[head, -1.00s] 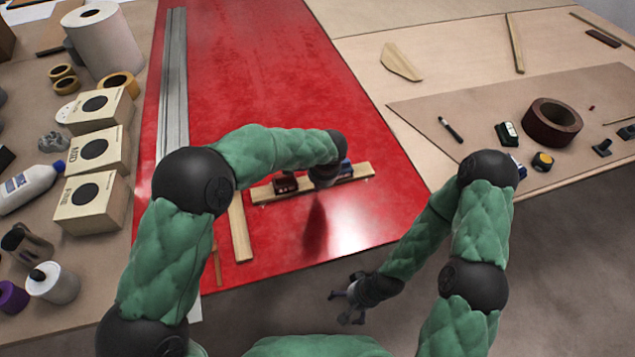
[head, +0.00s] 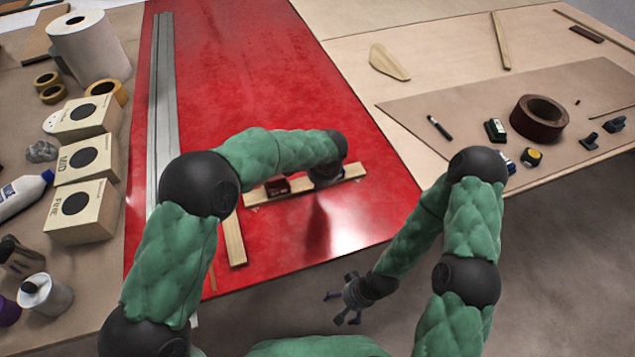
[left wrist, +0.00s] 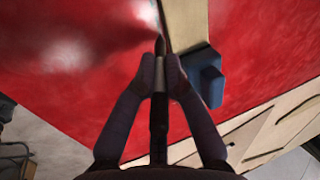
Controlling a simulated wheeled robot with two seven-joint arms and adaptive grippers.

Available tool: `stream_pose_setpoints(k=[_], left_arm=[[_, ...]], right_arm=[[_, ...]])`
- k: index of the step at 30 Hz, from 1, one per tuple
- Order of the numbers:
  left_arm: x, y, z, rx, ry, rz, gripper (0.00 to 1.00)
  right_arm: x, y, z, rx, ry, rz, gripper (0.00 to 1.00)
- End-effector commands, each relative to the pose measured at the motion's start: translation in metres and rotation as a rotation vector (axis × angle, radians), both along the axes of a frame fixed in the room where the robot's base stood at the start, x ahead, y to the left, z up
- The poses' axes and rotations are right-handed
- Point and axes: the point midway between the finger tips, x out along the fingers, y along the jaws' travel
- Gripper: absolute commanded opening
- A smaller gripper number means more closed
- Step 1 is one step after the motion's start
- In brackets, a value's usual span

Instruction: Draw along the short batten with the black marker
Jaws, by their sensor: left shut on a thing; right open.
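A blue weight (left wrist: 205,80) sits by the batten (left wrist: 185,22) in the left wrist view. My left gripper (head: 325,183) is over the batten's right half, largely hidden by its own wrist. In the left wrist view my left gripper (left wrist: 159,75) is shut on a dark marker (left wrist: 159,108) with a pale band. Its tip points at the batten's edge; contact cannot be told. My right gripper (head: 350,300) is open and empty, off the panel's near edge.
Another wooden strip (head: 234,240) and long metal bars (head: 163,110) lie on the red panel (head: 260,75). Boxes (head: 82,212) stand at left. A pen (head: 438,126) and a brown tape roll (head: 540,118) lie on the right board. The panel's far middle is clear.

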Motion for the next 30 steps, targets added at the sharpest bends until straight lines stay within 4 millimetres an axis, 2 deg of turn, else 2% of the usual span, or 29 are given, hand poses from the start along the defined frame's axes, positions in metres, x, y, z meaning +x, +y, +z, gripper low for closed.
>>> stream_pose_setpoints(k=[30], left_arm=[[0.007, -0.026, 0.002, -0.001, 0.000, -0.001, 0.00]], right_arm=[[0.000, 0.000, 0.006, 0.000, 0.000, 0.000, 1.00]])
